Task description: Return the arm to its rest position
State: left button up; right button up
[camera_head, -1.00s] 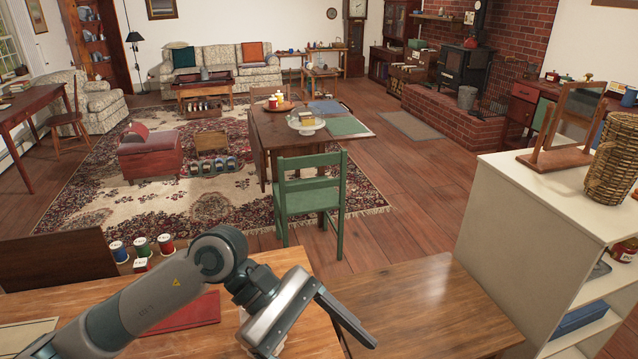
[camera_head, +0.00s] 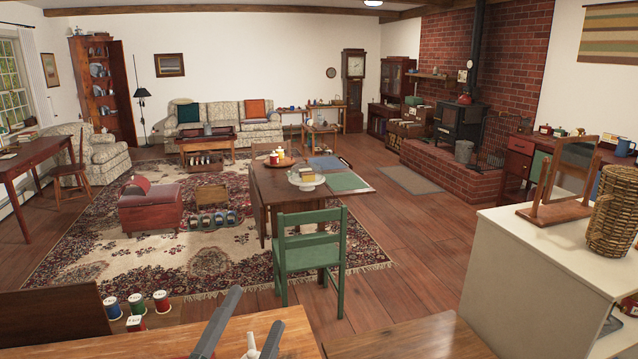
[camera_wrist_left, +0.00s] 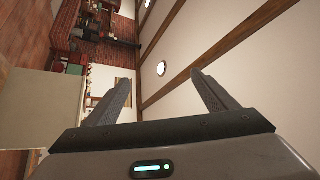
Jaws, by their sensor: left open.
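My left gripper (camera_head: 245,338) shows at the bottom edge of the head view, above the wooden table (camera_head: 285,330). Its two grey fingers point up and stand apart with nothing between them. The rest of my left arm is below the frame. In the left wrist view the gripper (camera_wrist_left: 160,98) is also open and empty, seen against the room's wall and ceiling, which appear turned sideways. My right gripper does not show.
A cream shelf unit (camera_head: 510,270) stands at the right, bearing a mirror stand (camera_head: 555,205) and a wicker basket (camera_head: 612,220). Several thread spools (camera_head: 137,303) stand at the left. A green chair (camera_head: 312,255) is beyond the table.

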pick_arm(q)
jog(key=s+a+f+n+g+y, duration=0.2)
jog(key=s+a+f+n+g, duration=0.1)
jog(key=f, duration=0.5)
jog(key=s+a+f+n+g+y, duration=0.2)
jog(key=a+f+n+g+y, duration=0.15)
jog(key=f, duration=0.45)
jog(key=s+a+f+n+g+y, duration=0.2)
jog(key=s+a+f+n, duration=0.15)
jog(key=f, duration=0.45)
jog(key=s+a+f+n+g, duration=0.1)
jog(key=s+f+n+g, duration=0.1)
jog(key=s+f+g, duration=0.6)
jog(key=s+a+f+n+g, duration=0.15)
jog(key=s+f, duration=0.35)
jog(key=s, duration=0.7)
notch_tip(320, 180, down, 28)
jog(key=s+d+g, duration=0.1)
jog(key=s+a+f+g, duration=0.1)
jog(key=s+a+f, duration=0.2)
jog(key=s+f, duration=1.5)
jog(key=shift+s+f, duration=0.2)
jog(key=shift+s, duration=0.15)
